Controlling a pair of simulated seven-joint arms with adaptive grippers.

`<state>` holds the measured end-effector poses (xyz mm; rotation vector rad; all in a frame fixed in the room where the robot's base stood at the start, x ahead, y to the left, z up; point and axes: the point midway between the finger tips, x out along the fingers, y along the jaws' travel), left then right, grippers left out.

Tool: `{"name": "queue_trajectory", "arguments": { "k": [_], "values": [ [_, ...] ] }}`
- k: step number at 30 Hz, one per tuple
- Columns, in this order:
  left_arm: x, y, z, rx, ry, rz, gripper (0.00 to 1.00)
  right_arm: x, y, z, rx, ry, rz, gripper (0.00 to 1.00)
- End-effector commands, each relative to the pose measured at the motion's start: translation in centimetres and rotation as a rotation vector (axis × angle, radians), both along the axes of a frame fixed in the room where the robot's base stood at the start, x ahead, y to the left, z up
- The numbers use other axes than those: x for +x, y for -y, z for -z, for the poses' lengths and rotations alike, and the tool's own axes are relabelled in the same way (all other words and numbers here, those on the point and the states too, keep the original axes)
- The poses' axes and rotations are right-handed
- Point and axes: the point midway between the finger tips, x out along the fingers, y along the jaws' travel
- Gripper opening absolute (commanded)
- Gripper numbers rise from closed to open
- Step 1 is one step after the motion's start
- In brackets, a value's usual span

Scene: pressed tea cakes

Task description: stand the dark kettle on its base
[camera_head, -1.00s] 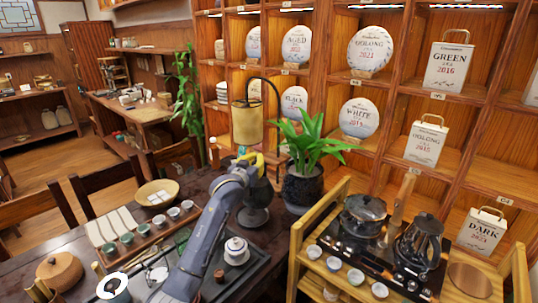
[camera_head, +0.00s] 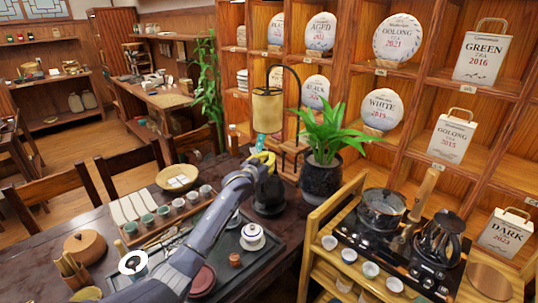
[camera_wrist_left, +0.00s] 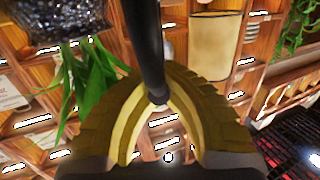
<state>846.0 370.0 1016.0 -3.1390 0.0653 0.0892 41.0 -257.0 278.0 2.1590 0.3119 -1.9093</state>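The dark kettle (camera_head: 268,190) stands upright at the far edge of the table in the head view, left of the potted plant. My left gripper (camera_head: 262,160) is above it with its yellow fingers at its top. In the left wrist view a dark bar, apparently the kettle's handle (camera_wrist_left: 147,45), runs between the closed finger tips (camera_wrist_left: 158,96). The base is a dark shape under the kettle, mostly hidden by it and my arm; I cannot tell whether the kettle is fully seated. My right gripper is not in view.
The potted plant (camera_head: 322,180) is close on the right. A hanging gold lamp (camera_head: 267,110) is just behind and above. A tea tray (camera_head: 262,262) with a white lidded pot (camera_head: 253,237) is in front. A second dark kettle (camera_head: 436,240) stands on the cart at right.

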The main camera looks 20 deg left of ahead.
Motion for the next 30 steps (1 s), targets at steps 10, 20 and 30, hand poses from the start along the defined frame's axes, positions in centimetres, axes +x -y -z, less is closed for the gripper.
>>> {"name": "queue_trajectory", "arguments": {
  "k": [10, 20, 30],
  "values": [
    [0.1, 0.0, 1.4, 0.0, 0.009, 0.0, 0.0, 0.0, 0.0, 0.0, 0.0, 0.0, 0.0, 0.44],
    [0.1, 0.0, 2.0, 0.0, 0.009, 0.0, 0.0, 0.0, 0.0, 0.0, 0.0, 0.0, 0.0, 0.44],
    [0.1, 0.0, 2.0, 0.0, 0.009, 0.0, 0.0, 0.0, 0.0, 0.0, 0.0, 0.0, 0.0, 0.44]
  ]
}}
